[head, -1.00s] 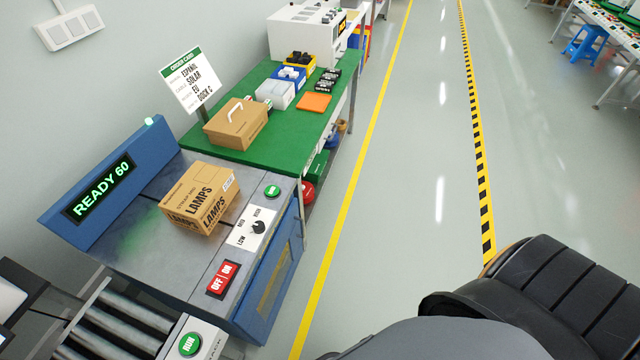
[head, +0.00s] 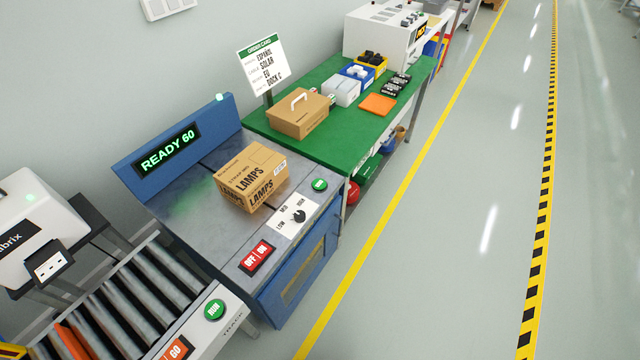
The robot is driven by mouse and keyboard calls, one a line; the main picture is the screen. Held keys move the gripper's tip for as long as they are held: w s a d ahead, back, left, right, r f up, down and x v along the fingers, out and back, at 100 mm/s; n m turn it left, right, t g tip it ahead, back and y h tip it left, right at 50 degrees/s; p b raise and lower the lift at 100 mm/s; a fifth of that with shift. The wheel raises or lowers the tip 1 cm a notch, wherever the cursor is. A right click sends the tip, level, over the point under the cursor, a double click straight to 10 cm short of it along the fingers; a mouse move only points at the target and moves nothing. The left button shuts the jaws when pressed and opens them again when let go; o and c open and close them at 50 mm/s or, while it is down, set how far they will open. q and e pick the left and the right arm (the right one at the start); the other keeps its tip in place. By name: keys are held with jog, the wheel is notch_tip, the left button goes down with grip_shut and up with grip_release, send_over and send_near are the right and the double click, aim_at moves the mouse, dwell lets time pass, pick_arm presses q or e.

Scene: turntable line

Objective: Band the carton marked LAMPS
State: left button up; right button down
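The carton marked LAMPS (head: 252,177) is a brown box sitting on the grey metal top of the blue banding machine (head: 190,205). No band can be made out on it. The machine's display (head: 170,149) reads READY 60. On its front edge are a green button (head: 319,185), a black dial (head: 299,216) with a LOW-to-HIGH scale, and a red OFF/ON switch (head: 257,257). Neither of my grippers is in view.
A roller conveyor (head: 135,290) with a green RUN button (head: 214,309) adjoins the machine at the lower left. Beyond is a green bench (head: 350,142) with another carton (head: 299,113), an order card (head: 262,66) and bins. The floor at right is clear.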

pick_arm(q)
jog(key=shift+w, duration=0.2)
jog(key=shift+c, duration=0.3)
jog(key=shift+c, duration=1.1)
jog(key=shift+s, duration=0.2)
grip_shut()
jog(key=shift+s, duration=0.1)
